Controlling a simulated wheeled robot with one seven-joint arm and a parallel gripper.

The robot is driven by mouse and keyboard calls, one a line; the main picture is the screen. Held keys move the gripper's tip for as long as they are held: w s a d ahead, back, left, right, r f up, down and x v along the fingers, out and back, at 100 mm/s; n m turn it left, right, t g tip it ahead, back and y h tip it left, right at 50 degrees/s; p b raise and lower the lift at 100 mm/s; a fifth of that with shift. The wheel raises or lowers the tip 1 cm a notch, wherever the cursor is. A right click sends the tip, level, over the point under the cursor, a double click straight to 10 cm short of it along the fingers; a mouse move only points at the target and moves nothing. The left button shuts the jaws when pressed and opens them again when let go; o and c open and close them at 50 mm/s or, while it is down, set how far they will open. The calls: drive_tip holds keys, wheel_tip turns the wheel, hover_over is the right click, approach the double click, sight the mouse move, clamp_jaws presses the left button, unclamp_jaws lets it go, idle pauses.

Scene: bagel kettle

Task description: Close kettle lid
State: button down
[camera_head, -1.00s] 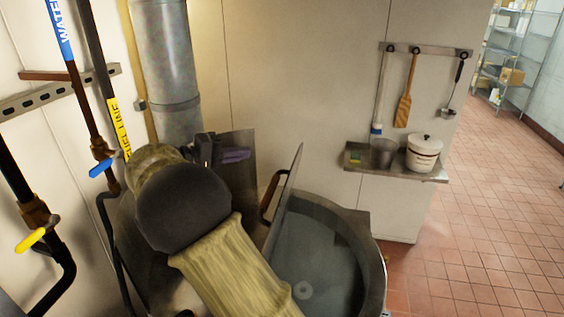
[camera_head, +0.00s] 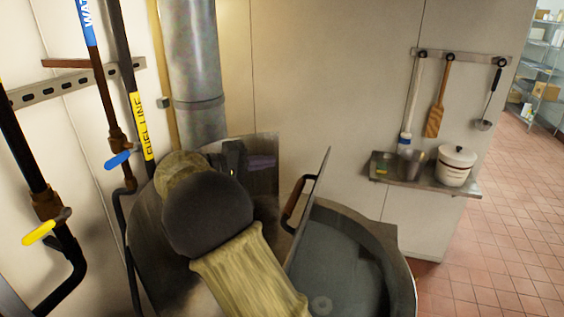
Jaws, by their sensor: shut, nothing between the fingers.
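The large steel kettle (camera_head: 398,262) stands at the bottom centre, with greyish water and a round drain showing inside. Its lid (camera_head: 313,200) stands raised, nearly upright and seen almost edge-on. A brown bar handle (camera_head: 291,203) is on the lid's left face. My arm covers the left part of the kettle.
Pipes with a blue valve (camera_head: 118,160) and a yellow valve (camera_head: 40,232) run at the left. Tiled floor (camera_head: 480,270) is clear at the right.

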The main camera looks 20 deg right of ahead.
drive_tip(key=s+p+x, duration=0.2)
drive_tip(key=p+x, duration=0.4)
drive_tip(key=x, duration=0.6)
drive_tip(key=shift+s+d+f, duration=0.15)
drive_tip(key=shift+s+d, duration=0.1)
drive_tip(key=shift+d, duration=0.1)
